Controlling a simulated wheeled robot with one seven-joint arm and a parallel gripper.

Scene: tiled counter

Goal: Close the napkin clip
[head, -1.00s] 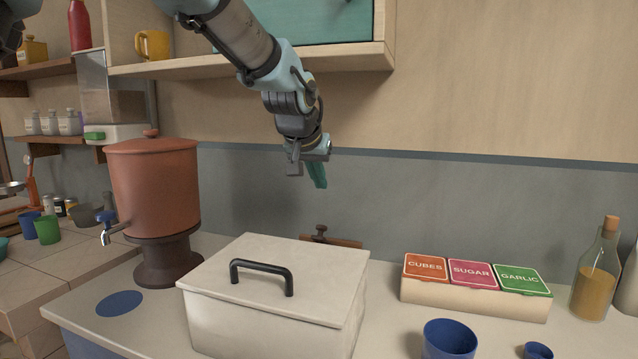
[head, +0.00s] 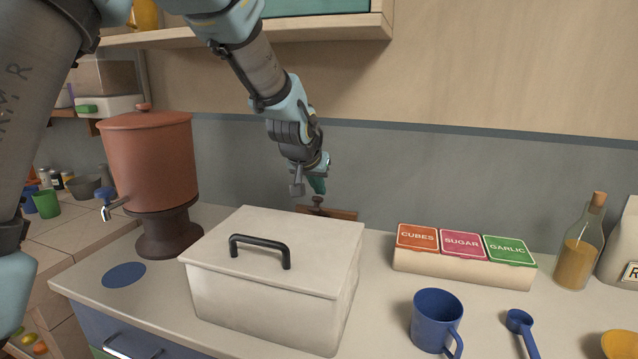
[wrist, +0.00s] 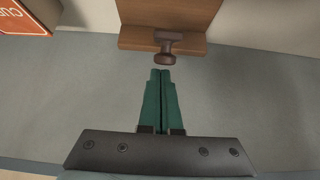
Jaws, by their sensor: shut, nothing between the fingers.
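The napkin clip seems to be the small wooden stand (head: 343,214) with a dark brown knob (head: 317,201), behind the white lidded box and against the wall. In the wrist view the wooden piece (wrist: 205,25) carries the brown spool-shaped knob (wrist: 168,41). My gripper (head: 317,190) is just above the knob in the head view. In the wrist view its green fingers (wrist: 161,75) are shut together and empty, with the tips close to the knob; I cannot tell whether they touch it. The box hides the lower part of the wooden stand in the head view.
A white box with a black handle (head: 280,265) stands in front of the clip. A terracotta dispenser (head: 152,165) is at left. A labelled spice box (head: 460,263) and blue mug (head: 437,320) are at right. A shelf (head: 340,32) hangs above.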

